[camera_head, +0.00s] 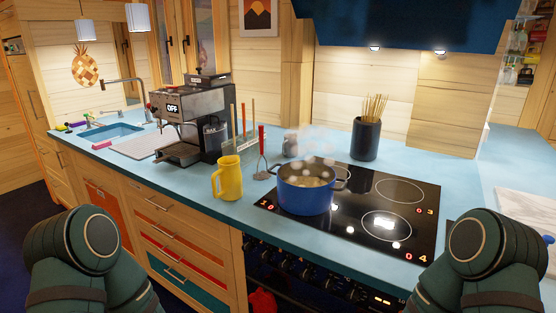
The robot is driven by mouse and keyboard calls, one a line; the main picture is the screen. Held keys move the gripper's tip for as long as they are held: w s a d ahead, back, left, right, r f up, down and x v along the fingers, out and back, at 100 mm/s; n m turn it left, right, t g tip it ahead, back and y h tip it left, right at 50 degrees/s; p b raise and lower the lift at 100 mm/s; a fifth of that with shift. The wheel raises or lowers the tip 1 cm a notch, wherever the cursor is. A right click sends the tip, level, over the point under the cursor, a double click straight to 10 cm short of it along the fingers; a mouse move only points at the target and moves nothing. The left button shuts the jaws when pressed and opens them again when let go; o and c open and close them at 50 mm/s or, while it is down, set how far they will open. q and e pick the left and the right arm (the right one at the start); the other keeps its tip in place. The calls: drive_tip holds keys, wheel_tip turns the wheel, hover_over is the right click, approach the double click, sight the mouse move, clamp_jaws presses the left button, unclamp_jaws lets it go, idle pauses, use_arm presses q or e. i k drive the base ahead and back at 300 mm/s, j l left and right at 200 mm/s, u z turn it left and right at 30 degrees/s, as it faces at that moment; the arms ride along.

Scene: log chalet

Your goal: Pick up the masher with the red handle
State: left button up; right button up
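The masher with the red handle (262,148) stands on the blue counter, handle up, between the yellow jug and the blue pot. Its dark head is low, near the counter surface. My left and right arms show only as dark green links at the lower left and lower right corners. Neither gripper is in view, and nothing touches the masher.
A yellow jug (228,178) stands left of the masher, and a steaming blue pot (304,195) sits on the black cooktop (420,205) to its right. A coffee machine (188,120) and a dark spaghetti holder (366,140) stand behind. The counter's front edge lies before the jug.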

sight(261, 127)
drive_tip(key=j+z, duration=0.15)
drive_tip(key=z, duration=0.2)
drive_tip(key=i+j+z, duration=0.1)
drive_tip(key=z, duration=0.3)
drive_tip(key=j+z, duration=0.6)
drive_tip(key=j, duration=0.15)
drive_tip(key=k+j+z, duration=0.1)
drive_tip(key=j+z, duration=0.2)
drive_tip(key=j, duration=0.15)
drive_tip(key=k+j, duration=0.1)
drive_tip(key=j, duration=0.2)
drive_tip(key=j+z, duration=0.15)
drive_tip(key=j, duration=0.2)
drive_tip(key=k+j, duration=0.15)
drive_tip(key=j, duration=0.15)
drive_tip(key=z, duration=0.05)
